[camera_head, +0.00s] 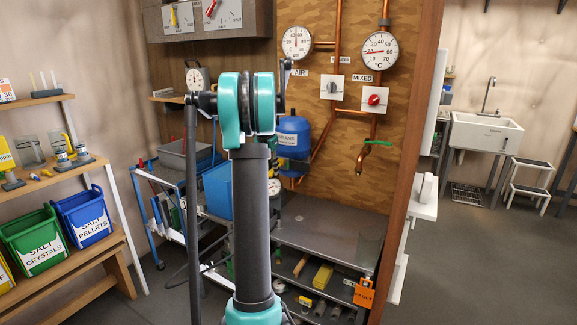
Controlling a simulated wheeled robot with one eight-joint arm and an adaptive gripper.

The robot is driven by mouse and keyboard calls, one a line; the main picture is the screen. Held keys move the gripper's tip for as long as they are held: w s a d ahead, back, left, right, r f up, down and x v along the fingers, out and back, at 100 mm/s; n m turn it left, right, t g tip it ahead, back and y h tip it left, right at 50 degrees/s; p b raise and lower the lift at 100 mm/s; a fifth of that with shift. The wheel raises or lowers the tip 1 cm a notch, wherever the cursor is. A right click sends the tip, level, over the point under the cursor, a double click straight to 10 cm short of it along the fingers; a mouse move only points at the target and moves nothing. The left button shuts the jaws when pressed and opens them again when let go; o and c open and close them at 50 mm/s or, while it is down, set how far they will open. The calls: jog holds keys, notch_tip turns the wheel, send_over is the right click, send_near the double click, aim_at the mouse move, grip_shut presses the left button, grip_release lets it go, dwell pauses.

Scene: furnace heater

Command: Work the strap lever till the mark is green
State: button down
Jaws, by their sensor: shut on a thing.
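My arm stands upright in the middle of the view, and its teal and black joint covers part of the scene behind it. My gripper cannot be made out; it is out of view or hidden behind the arm. A grey box (262,18) at the top left carries a yellow lever (173,17) and a red lever (211,9) over white scale plates. I cannot tell whether either is the strap lever. No mark that I can identify as the lever's shows.
Copper pipes, an AIR gauge (297,42) and a MIXED gauge (380,50) are on the wooden panel. A metal bench (330,232) stands below. A blue cart (165,180) and shelf with bins (83,218) stand left.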

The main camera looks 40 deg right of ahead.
jog(key=shift+f+t+h, duration=0.3)
jog(key=shift+f+h, duration=0.35)
jog(key=shift+h, duration=0.15)
jog(key=shift+d+f+t+h, duration=0.15)
jog(key=shift+f+t+h, duration=0.15)
jog(key=shift+f+h, duration=0.4)
jog(key=shift+r, duration=0.1)
jog(key=shift+w+d+f+t+h, duration=0.1)
jog(key=shift+f+t+h, duration=0.3)
jog(key=shift+h, duration=0.3)
jog(key=shift+w+d+f+h, duration=0.15)
jog(key=shift+d+f+h, duration=0.2)
jog(key=shift+f+h, duration=0.4)
jog(key=shift+r, duration=0.15)
